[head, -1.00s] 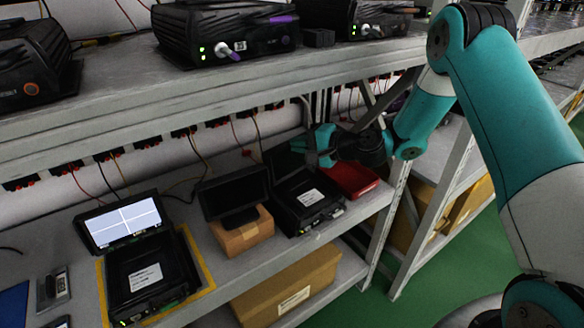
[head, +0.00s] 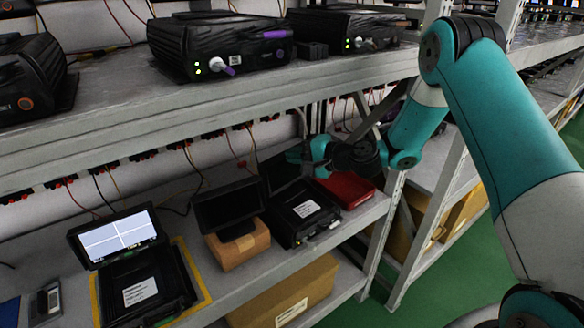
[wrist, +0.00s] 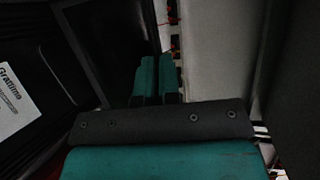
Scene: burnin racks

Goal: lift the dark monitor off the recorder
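A black recorder (head: 300,218) with a white label sits on the lower shelf. Its dark monitor (head: 284,175) stands raised at its back. My gripper (head: 297,155) is at the monitor's upper edge. In the wrist view, the teal fingers (wrist: 157,78) are close together, with the monitor's edge (wrist: 153,28) running in between them. The dark screen (wrist: 112,35) lies beside the left finger, and the labelled recorder (wrist: 40,75) is farther left. The fingers look shut on that edge, though the contact itself is hidden.
Another dark monitor (head: 228,203) stands on a small carton (head: 238,248) left of the recorder. Farther left is a recorder (head: 148,290) with a lit screen (head: 118,236). A red tray (head: 347,189) is at the right. The upper shelf (head: 250,92) overhangs the gripper.

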